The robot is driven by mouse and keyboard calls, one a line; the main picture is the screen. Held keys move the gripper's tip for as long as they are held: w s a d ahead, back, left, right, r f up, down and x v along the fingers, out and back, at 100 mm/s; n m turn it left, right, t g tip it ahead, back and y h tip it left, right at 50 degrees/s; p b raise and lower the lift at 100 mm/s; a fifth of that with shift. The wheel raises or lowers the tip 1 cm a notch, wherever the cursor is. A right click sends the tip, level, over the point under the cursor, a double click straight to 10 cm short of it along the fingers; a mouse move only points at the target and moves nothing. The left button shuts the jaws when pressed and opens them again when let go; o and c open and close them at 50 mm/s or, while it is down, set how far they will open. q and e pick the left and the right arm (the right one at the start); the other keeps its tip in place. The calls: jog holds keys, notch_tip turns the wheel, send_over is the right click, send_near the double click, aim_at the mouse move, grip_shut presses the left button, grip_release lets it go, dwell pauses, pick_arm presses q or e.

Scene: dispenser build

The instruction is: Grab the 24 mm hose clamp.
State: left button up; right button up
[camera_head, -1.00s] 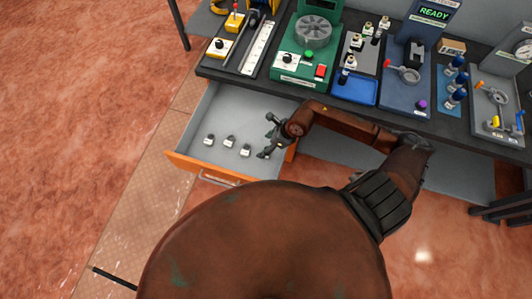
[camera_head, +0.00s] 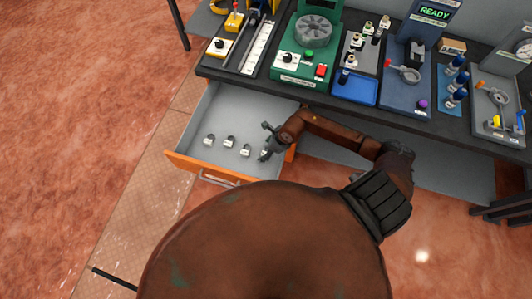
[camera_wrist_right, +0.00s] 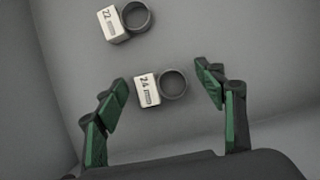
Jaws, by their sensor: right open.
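The 24 mm hose clamp (camera_wrist_right: 147,91) lies flat on the drawer floor, a dark ring beside a white block marked 24. In the right wrist view it sits between the two green-padded fingers of my right gripper (camera_wrist_right: 162,82), apart from both. My right gripper (camera_head: 265,141) is open and empty in the head view, low over the right side of the open drawer (camera_head: 205,165). There the gripper partly hides the clamp beneath it. My left gripper is not in view.
The 22 clamp (camera_wrist_right: 116,24) lies just beyond the 24 one. More clamps (camera_head: 229,141) lie to the left in the drawer. The drawer's right wall is close to my right gripper. The dark workbench (camera_head: 385,113) with several stations stands above and behind.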

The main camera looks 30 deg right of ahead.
jog(key=shift+c, duration=0.5)
jog(key=c, duration=1.1)
jog(key=shift+r, duration=0.1)
jog(key=shift+c, duration=0.2)
